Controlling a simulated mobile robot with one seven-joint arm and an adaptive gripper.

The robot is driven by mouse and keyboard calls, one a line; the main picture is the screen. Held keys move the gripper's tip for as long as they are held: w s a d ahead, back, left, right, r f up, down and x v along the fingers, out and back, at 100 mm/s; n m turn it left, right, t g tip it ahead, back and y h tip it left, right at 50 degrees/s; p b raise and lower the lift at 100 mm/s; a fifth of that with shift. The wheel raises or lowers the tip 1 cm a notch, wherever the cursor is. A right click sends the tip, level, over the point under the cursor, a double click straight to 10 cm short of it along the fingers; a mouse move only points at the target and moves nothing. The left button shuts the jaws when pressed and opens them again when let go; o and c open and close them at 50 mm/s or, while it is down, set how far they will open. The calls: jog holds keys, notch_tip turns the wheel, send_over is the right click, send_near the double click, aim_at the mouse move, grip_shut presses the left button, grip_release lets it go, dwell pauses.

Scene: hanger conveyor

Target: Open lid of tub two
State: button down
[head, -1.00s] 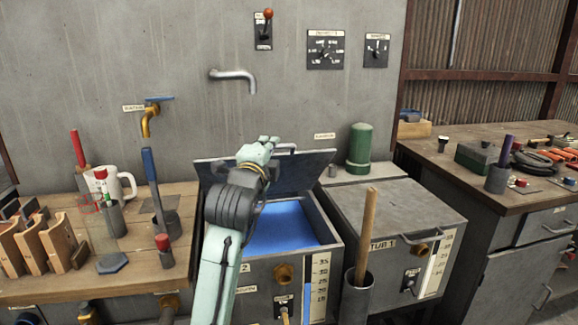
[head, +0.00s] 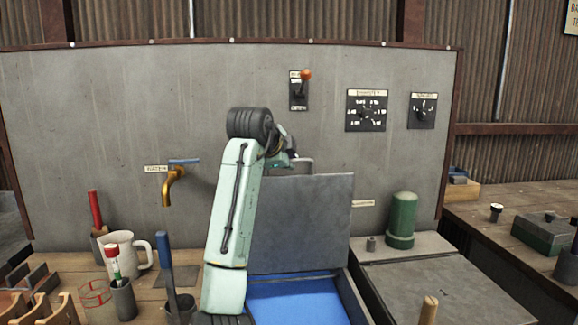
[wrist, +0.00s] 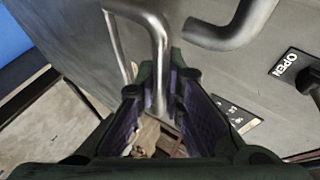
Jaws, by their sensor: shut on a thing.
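The grey lid (head: 302,222) of tub two stands raised, close to upright, at the back of the tub. The tub's right rim (head: 350,295) and the blue inside (head: 295,300) show below it in the head view. My gripper (head: 286,160) is at the lid's top edge, partly hidden behind my own arm. In the wrist view my gripper (wrist: 160,112) has its fingers closed around the lid's metal bar handle (wrist: 156,50). The tub's front, with its number, is out of the head view.
A bent metal spout (wrist: 232,25) is close to the fingers in the wrist view. A lever (head: 301,88) and two dial panels (head: 367,110) are on the wall. A green cylinder (head: 402,218) stands right of the lid. A mug (head: 128,252) and yellow tap (head: 171,186) are left.

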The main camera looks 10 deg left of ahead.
jog(key=shift+w+a, duration=0.15)
jog(key=shift+w, duration=0.5)
jog(key=c, duration=1.7)
grip_release()
jog(key=v, duration=1.2)
jog(key=shift+a+r, duration=0.1)
